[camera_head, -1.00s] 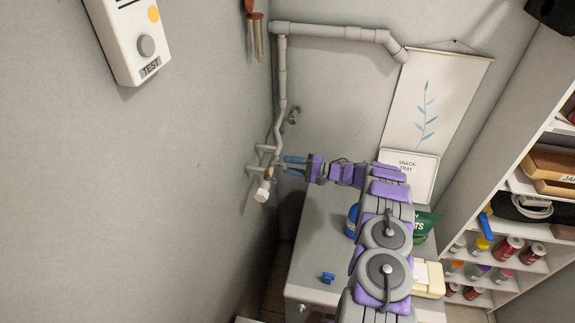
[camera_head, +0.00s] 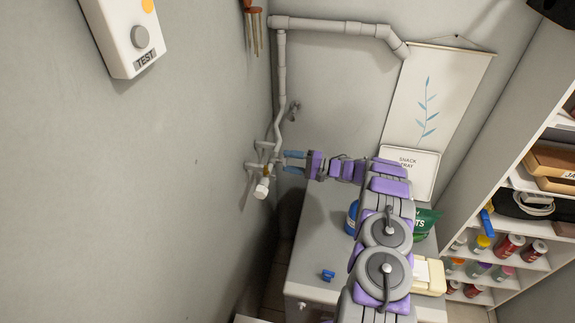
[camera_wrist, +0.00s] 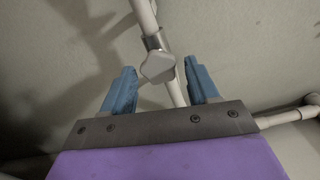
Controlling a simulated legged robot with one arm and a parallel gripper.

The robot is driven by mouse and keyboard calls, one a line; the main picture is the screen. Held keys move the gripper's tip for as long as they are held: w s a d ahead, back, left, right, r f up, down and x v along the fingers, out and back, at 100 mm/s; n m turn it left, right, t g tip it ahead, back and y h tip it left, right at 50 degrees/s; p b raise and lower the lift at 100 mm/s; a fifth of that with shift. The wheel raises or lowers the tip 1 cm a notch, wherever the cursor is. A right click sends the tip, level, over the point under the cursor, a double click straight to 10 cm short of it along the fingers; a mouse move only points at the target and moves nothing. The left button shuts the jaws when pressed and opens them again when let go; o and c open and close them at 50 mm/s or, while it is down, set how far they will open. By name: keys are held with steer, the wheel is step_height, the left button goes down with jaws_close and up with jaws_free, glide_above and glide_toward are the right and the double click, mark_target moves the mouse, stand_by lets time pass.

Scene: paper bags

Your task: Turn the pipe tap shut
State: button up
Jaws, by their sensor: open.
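The pipe tap has a grey lobed handle (camera_wrist: 158,66), seen in the wrist view on a metal collar around the light grey pipe (camera_wrist: 178,88). My gripper (camera_wrist: 161,82) is open, with one blue finger on each side of the handle and visible gaps to both. In the head view my gripper (camera_head: 288,162) points left at the pipe by the wall. The lower pipe end (camera_head: 262,188) has a white cap-like piece. The tap handle is small and hard to make out there.
A grey cabinet (camera_head: 318,235) stands below my arm with a blue clip-like object (camera_head: 328,275) on top. A snack tray (camera_head: 412,170) leans at the back wall. A shelf unit (camera_head: 480,205) stands at right. A white test box (camera_head: 125,38) hangs on the left wall.

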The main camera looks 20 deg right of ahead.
steer(key=n+b, duration=0.1)
steer(key=n, duration=0.2)
steer(key=shift+s+a, duration=0.1)
steer(key=shift+s, duration=0.1)
stand_by(0.4)
steer(key=c, duration=1)
steer(key=m+p, duration=0.3)
steer(key=m, duration=0.3)
steer(key=o, duration=1)
